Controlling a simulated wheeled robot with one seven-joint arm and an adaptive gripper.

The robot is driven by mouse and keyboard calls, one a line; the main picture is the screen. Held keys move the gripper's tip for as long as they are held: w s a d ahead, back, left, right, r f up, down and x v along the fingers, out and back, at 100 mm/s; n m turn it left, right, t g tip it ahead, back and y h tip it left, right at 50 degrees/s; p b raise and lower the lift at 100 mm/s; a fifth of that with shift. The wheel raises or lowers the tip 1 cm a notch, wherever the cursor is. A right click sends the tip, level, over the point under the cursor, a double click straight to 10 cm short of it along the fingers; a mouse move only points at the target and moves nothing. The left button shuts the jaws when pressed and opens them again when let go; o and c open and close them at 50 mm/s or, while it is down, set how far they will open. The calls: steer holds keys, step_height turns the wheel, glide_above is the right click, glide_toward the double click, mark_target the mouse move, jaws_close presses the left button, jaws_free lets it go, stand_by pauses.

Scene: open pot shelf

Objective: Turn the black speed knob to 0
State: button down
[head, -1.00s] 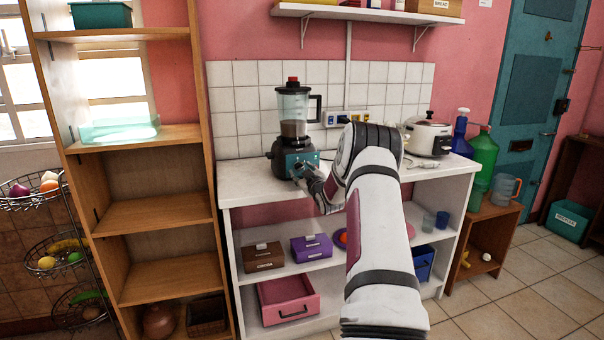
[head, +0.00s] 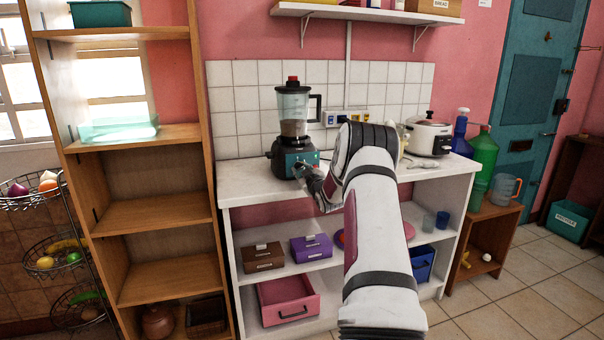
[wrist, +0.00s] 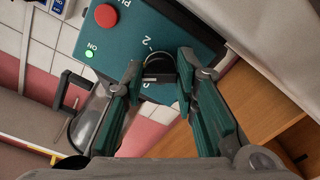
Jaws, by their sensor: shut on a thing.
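In the wrist view the teal panel (wrist: 110,50) shows tilted, with a red button, a lit green light marked ON and a white "-2" marking. The black speed knob (wrist: 158,70) sits on this panel between my fingers; its pointer and exact setting are hard to read. My gripper (wrist: 159,76) is closed around the knob, one teal-padded finger on each side. In the head view my gripper (head: 304,172) is at the panel's front, and the knob is hidden.
The white counter (head: 245,185) is clear left of the blender. A rice cooker (head: 428,136) and green and blue bottles stand to the right. Wall sockets (head: 345,118) are behind. A wooden shelf (head: 160,212) stands close on the left. A pink drawer (head: 288,300) is below.

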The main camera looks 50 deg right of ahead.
steer(key=n+b, duration=0.6)
steer(key=b, duration=0.2)
steer(key=shift+f+n, duration=0.15)
steer(key=shift+n, duration=0.15)
steer(key=n+b, duration=0.1)
steer(key=b, duration=0.1)
steer(key=n+b, duration=0.3)
steer(key=b, duration=0.1)
steer(key=shift+r+n+b, duration=0.25)
steer(key=shift+n+b, duration=0.05)
steer(key=shift+n, duration=0.1)
steer(key=c, duration=1.3)
jaws_free()
steer(key=v, duration=1.2)
steer(key=shift+d, duration=0.1)
steer(key=shift+r, duration=0.1)
